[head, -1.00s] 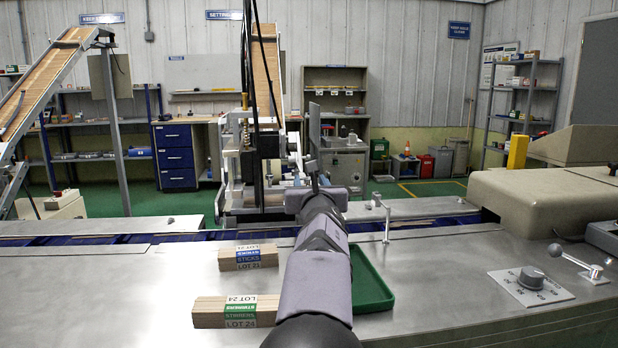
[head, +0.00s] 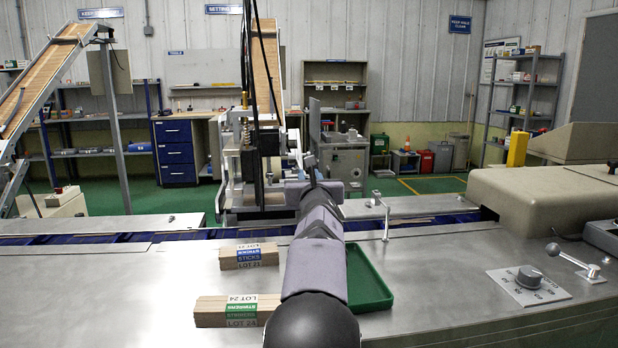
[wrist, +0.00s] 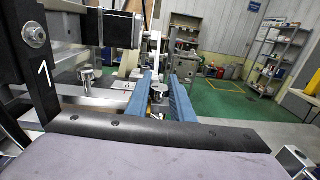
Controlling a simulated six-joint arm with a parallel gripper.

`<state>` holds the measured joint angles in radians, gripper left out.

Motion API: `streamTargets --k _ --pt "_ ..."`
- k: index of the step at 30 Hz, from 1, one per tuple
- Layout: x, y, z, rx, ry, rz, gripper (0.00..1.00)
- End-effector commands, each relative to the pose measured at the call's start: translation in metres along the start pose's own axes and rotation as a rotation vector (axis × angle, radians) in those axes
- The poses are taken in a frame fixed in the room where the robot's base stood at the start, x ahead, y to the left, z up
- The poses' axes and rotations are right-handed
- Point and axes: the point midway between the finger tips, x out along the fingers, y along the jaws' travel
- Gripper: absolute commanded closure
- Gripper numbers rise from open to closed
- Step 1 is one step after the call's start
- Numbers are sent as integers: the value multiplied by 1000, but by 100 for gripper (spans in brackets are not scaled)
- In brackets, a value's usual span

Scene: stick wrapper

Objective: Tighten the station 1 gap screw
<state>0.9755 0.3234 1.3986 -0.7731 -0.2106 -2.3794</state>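The station 1 frame is a black upright (wrist: 43,75) with a white "1", at the left of the wrist view. My gripper (wrist: 161,84) points away from the camera, its two blue fingers apart. A small metal round-headed screw (wrist: 158,96) shows between them; I cannot tell whether either finger touches it. Another silver knob (wrist: 86,78) stands left of the fingers. In the head view, the station (head: 250,165) stands behind the conveyor and my arm reaches to its right side. The fingertips are too small to make out there.
A green tray (head: 372,290) and two bundles of sticks, Lot 21 (head: 248,256) and Lot 24 (head: 236,311), lie on the steel table. A thin metal post (head: 386,222) stands right of my arm. A black block (wrist: 120,28) overhangs left of the fingers.

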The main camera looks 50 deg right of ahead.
Motion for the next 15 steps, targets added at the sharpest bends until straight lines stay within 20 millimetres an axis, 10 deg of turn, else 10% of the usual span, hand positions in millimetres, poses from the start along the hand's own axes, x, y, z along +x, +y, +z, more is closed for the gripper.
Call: streamTargets --k 15 --pt "2 1 -4 -6 -5 -101 100"
